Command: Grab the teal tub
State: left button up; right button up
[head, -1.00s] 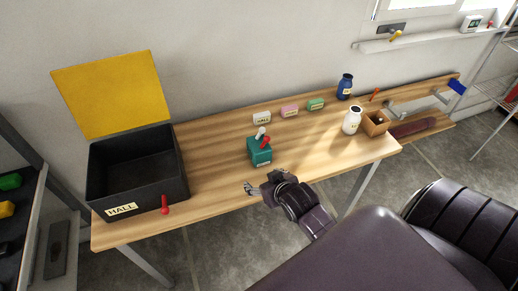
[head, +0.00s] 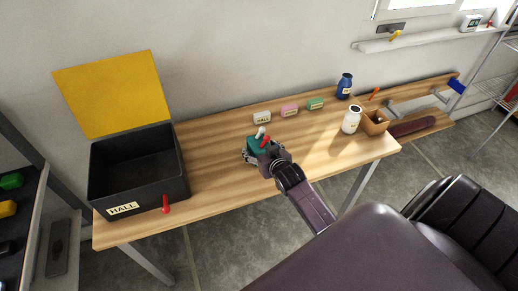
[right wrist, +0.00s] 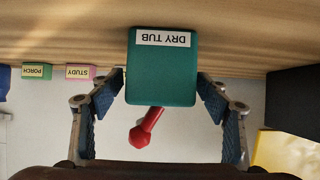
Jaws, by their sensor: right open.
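The teal tub (head: 256,144) stands on the wooden table (head: 215,180), with a red-topped and a white-topped item sticking out of it. In the right wrist view the tub (right wrist: 162,78) appears upside down, its label reading "DRY TUB", with the red piece showing beyond its rim. My right gripper (head: 265,156) is at the tub and partly hides it in the head view. Its fingers (right wrist: 161,88) are open on either side of the tub; whether they touch it I cannot tell. My left gripper is not in view.
A black bin (head: 140,175) labelled "HALL" with a raised yellow lid stands at the left. A red item (head: 165,204) is at its front. White, pink and green label blocks (head: 290,110) line the back. A white jar (head: 351,120) and wooden box (head: 375,123) stand right.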

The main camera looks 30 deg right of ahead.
jog(key=shift+w+d+f, duration=0.15)
jog(key=shift+w+f, duration=0.15)
jog(key=shift+w, duration=0.3)
jog(key=shift+c, duration=0.5)
jog(key=shift+r, duration=0.1)
jog(key=c, duration=1.3)
